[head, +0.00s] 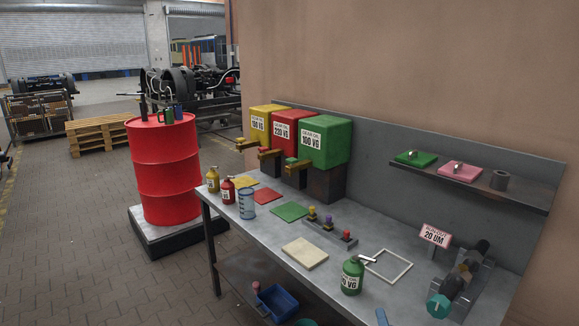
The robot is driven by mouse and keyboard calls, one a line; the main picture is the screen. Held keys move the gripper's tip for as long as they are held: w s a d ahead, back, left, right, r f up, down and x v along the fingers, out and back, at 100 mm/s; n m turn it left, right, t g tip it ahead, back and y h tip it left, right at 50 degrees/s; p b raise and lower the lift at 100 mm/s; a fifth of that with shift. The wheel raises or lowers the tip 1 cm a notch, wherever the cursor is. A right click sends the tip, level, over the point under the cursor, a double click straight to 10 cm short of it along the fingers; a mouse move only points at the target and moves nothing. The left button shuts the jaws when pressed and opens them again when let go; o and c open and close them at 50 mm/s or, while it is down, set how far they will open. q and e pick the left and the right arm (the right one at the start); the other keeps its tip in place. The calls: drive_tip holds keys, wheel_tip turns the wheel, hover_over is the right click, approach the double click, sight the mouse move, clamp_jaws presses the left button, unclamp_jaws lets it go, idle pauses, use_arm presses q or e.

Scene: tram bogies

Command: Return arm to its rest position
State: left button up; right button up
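Neither of my grippers is in the head view, and no part of either arm shows. Whether they are open or hold anything cannot be seen. The grey workbench (225,227) stands in front of me against a tan wall. A green bottle (352,276) with a label stands upright near its front edge. A red bottle (228,191), a yellow bottle (213,180) and a clear measuring cup (246,204) stand at the bench's left end.
Yellow (262,124), red (291,131) and green (325,141) oil tanks stand at the back. A shelf (475,184) juts from the back panel. A red drum (165,172) stands left of the bench. A blue bin (276,301) sits below.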

drive_tip(key=s+a+f+n+g+y, duration=0.4)
drive_tip(key=s+f+n+g, duration=0.35)
drive_tip(key=s+n, duration=0.35)
drive_tip(key=s+d+f+n+g+h, duration=0.1)
drive_tip(key=s+d+f+g+h, duration=0.2)
drive_tip(key=s, duration=0.7)
drive_tip(key=s+d+n+g+h, duration=0.1)
drive_tip(key=s+d+g+h, duration=0.1)
drive_tip(key=s+d+g, duration=0.6)
wheel_tip(320, 180, down, 32)
drive_tip(key=s+t+b, duration=0.1)
drive_tip(key=s+b, duration=0.1)
drive_tip(key=s, duration=0.1)
drive_tip(key=s+f+g+b, duration=0.1)
drive_tip(key=s+f, duration=1.7)
drive_tip(key=f, duration=0.2)
drive_tip(key=shift+d+f+b, duration=0.4)
drive_tip(key=shift+d, duration=0.05)
